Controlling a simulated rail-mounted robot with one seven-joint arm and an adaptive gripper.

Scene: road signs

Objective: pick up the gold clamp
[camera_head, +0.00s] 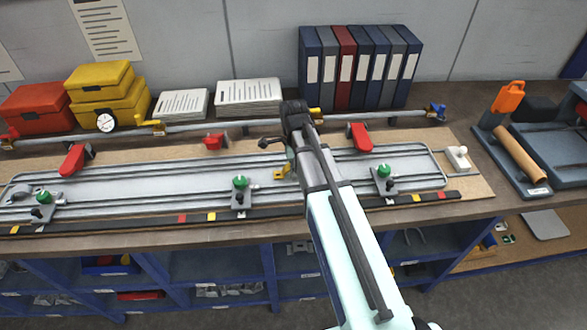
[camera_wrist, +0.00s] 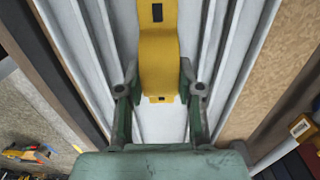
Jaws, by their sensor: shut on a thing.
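The gold clamp (camera_wrist: 158,62) is a yellow bar with a dark slot, seen in the wrist view over the grey metal channel. My gripper (camera_wrist: 158,85) has one finger on each side of its lower end and is shut on it. In the head view, a small part of the gold clamp (camera_head: 281,173) shows at the grey sign panel (camera_head: 130,185), beside my gripper (camera_head: 290,160). My arm hides much of that spot. I cannot tell whether the clamp touches the panel.
A grey rail (camera_head: 230,125) with yellow, red and blue clamps runs behind the panel. Green-knobbed fixtures (camera_head: 240,183) and red clamps (camera_head: 360,137) stand around the panel. Binders (camera_head: 345,70), paper stacks (camera_head: 248,92) and yellow boxes (camera_head: 100,78) stand at the back.

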